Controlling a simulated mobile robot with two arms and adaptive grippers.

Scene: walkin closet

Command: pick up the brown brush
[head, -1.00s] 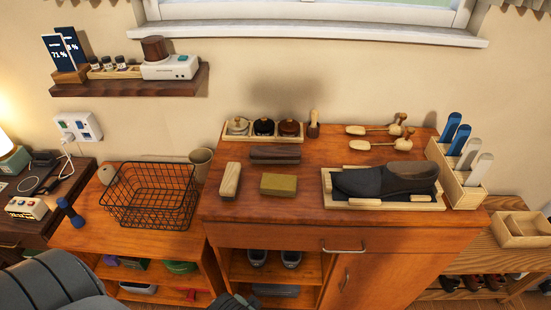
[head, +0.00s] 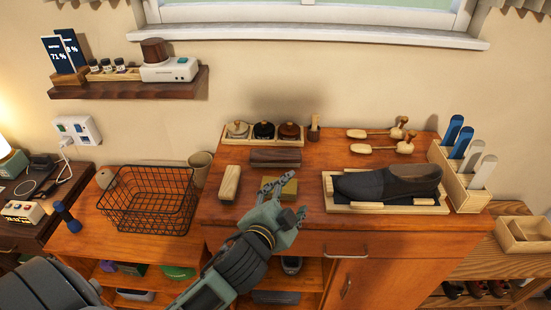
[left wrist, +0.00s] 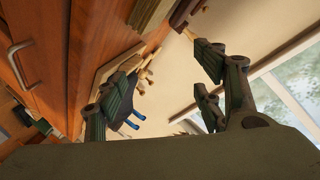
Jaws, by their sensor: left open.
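A long dark brown brush (head: 275,157) lies on the wooden cabinet top, behind a tan block (head: 290,187). A lighter wooden brush (head: 230,182) lies to its left. My left gripper (head: 284,202) is open and empty at the cabinet's front edge, over or in front of the tan block and partly covering it. The dark brush is behind the fingers, apart from them. In the left wrist view the open fingers (left wrist: 165,85) have nothing between them that they touch. I cannot clearly make out the brush in that view. My right gripper is not in view.
A shoe (head: 388,184) on a tray stands to the right. Polish jars in a holder (head: 246,141) and a small upright dauber (head: 314,128) stand behind. A wire basket (head: 150,200) is at left. A wooden holder with blue and white sticks (head: 458,185) is at right.

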